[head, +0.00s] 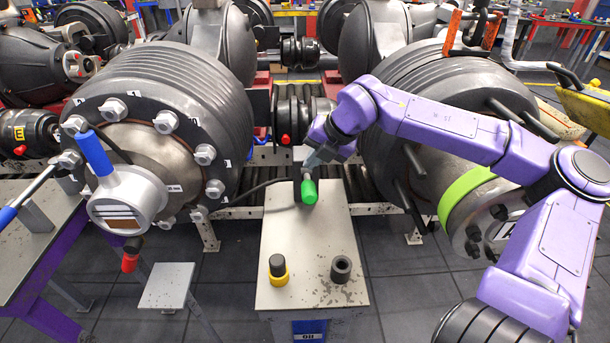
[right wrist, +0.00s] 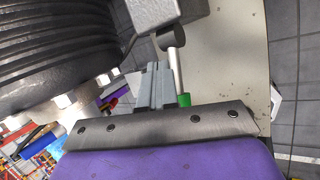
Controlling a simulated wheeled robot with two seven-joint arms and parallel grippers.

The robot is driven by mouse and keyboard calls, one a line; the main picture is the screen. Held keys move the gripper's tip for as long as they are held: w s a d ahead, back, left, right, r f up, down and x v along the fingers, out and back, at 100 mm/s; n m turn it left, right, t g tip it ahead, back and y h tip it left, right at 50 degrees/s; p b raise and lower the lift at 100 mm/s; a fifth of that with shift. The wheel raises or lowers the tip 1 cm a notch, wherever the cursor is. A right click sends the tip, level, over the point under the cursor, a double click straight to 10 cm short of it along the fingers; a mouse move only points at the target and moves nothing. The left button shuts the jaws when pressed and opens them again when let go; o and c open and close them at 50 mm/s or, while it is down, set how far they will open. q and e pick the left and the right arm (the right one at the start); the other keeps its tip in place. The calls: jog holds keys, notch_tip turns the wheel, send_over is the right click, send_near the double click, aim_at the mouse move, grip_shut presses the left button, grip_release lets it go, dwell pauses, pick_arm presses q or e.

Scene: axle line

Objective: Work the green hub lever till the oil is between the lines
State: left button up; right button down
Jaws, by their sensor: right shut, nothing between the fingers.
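The green hub lever (head: 309,191) has a green grip and stands at the back of the pale bench, in the middle of the head view. Its green end (right wrist: 184,99) and metal rod also show in the right wrist view. My right gripper (head: 313,162) is shut and empty, close beside the lever. In the right wrist view its fingers (right wrist: 156,84) lie just left of the rod; I cannot tell if they touch it. A grey round housing with a small brown-and-white window (head: 122,219) sits on the left hub; oil level and lines are too small to read. My left gripper is not in view.
The pale bench (head: 285,232) carries a yellow-black knob (head: 278,270) and a dark ring (head: 341,268) at its front. Large ribbed hubs stand left (head: 180,85) and right (head: 440,100). A blue-handled lever (head: 94,153) rises from the left housing. The bench middle is clear.

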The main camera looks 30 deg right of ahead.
jog(key=r+p, duration=0.2)
jog(key=r, duration=0.1)
jog(key=w+d+r+p, duration=0.1)
jog(key=p, duration=0.1)
jog(key=shift+w+d+r, duration=0.1)
jog(key=shift+r, duration=0.25)
dwell(0.7)
